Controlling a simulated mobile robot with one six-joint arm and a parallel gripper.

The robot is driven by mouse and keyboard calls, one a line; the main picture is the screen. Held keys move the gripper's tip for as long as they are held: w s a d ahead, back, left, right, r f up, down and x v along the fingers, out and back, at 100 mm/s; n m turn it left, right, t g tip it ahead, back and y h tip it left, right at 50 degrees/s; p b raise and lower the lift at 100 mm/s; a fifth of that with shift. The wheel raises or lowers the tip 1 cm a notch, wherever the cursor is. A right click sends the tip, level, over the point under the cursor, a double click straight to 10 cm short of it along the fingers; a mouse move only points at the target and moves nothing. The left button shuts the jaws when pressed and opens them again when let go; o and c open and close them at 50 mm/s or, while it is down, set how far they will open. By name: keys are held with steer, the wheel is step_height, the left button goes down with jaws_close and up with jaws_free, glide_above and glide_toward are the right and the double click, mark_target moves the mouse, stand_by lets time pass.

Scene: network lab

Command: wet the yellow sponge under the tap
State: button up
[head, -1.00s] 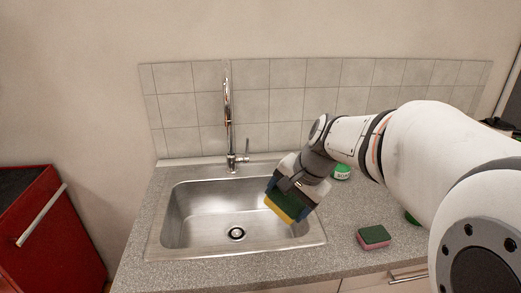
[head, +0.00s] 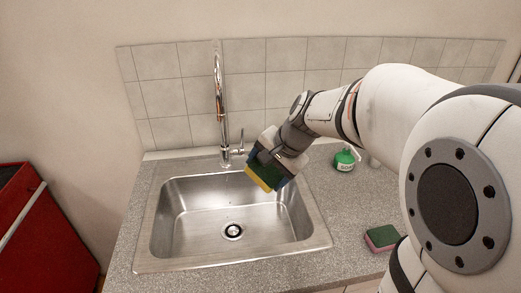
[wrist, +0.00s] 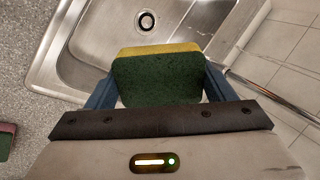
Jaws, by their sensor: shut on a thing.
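The yellow sponge (head: 258,181) has a dark green scouring side. My gripper (head: 268,172) is shut on it and holds it tilted over the back right part of the sink (head: 170,240). In the wrist view the sponge (wrist: 157,80) sits between the two blue fingers of my gripper (wrist: 157,88), green side towards the camera. The chrome tap (head: 220,110) stands behind the sink, to the left of the sponge and apart from it. The tap also shows in the wrist view (wrist: 270,95). I see no water running.
A pink sponge with a green top (head: 382,238) lies on the counter (head: 345,215) right of the sink. A green bottle (head: 345,159) stands behind it. A tiled wall (head: 290,85) rises behind the tap. A red cabinet (head: 45,235) is at the left. The basin is empty.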

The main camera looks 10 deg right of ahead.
mark_target(272, 175)
steer(key=w+a+f+p, duration=0.1)
steer(key=w+a+f, duration=0.1)
steer(key=w+a, duration=0.5)
stand_by(0.6)
steer(key=shift+s+d, duration=0.1)
stand_by(0.4)
steer(key=shift+s+d+b, duration=1.25)
steer(key=shift+s+d, duration=1.45)
steer(key=shift+s, duration=0.1)
steer(key=shift+s+d+r+p, duration=0.5)
steer(key=shift+s+d+r, duration=0.4)
steer(key=shift+r, duration=0.15)
steer(key=shift+s+d+r+p, duration=0.5)
steer(key=shift+s+d+r, duration=0.4)
steer(key=shift+r, duration=0.1)
